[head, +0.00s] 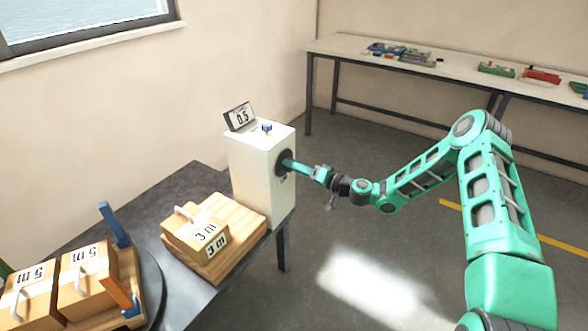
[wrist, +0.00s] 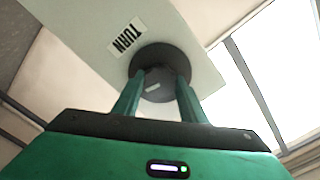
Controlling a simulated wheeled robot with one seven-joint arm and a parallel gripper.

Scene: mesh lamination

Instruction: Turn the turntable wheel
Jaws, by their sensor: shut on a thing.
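The turntable wheel is a dark round knob (wrist: 160,68) on the side of a white box (head: 255,175), beside a label reading TURN (wrist: 127,38). In the head view the wheel (head: 281,161) is partly hidden by the gripper. My gripper (wrist: 158,88) is shut on the wheel, one green finger on each side of it. In the head view my gripper (head: 294,165) reaches the box from the right. The round dark turntable (head: 152,285) is at the lower left, partly out of view, with wooden blocks on it.
A display reading 0.5 (head: 239,117) and a small blue knob (head: 267,127) are on top of the box. A wooden block marked 3 m (head: 203,233) sits on a board in front of it. A bench with coloured parts (head: 345,45) stands at the back. The floor at right is open.

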